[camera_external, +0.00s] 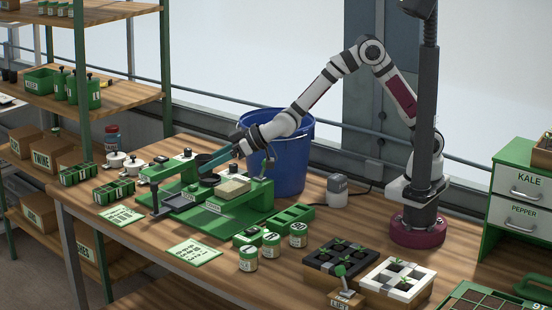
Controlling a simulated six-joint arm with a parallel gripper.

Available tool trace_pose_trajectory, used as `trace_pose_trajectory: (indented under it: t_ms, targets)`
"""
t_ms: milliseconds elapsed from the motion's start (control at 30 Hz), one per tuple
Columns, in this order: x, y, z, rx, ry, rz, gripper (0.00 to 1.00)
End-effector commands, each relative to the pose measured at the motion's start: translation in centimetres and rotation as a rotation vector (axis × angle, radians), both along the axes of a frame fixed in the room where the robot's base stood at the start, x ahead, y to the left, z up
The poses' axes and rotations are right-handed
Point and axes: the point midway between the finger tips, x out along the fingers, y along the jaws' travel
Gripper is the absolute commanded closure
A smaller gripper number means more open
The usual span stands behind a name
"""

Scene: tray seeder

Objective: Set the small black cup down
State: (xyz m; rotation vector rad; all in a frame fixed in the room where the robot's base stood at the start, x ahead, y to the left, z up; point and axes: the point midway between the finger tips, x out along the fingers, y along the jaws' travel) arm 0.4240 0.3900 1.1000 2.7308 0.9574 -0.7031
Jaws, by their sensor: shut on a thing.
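My gripper (207,165) reaches down and to the left over the green seeder stand (232,207), with its teal finger slanting across the front. It is shut on the small black cup (203,159), a dark round shape at the finger ends. The near finger hides part of the cup. A second dark round shape (209,180) sits just below on the stand. The picture is too small to tell whether the held cup touches anything beneath it.
A blue bin (290,160) stands behind the stand. A tan block (233,188) lies on the stand's right part. Several green-white jars (248,259), a green slotted holder (290,218) and seedling trays (335,258) stand in front and to the right. White-lidded pots (116,159) stand left.

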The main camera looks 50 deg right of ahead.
Motion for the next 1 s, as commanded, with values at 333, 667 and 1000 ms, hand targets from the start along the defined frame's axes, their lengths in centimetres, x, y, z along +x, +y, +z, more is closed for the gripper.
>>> trace_pose_trajectory:
  t_ms: [333,667,1000]
  targets:
    - [-3.6,-1.0,-2.8,-0.001,0.001,0.292,0.95]
    - [-15.1,-5.2,-8.1,0.004,0.003,0.744,0.95]
    - [-21.6,-3.1,-11.8,0.004,0.003,0.862,0.95]
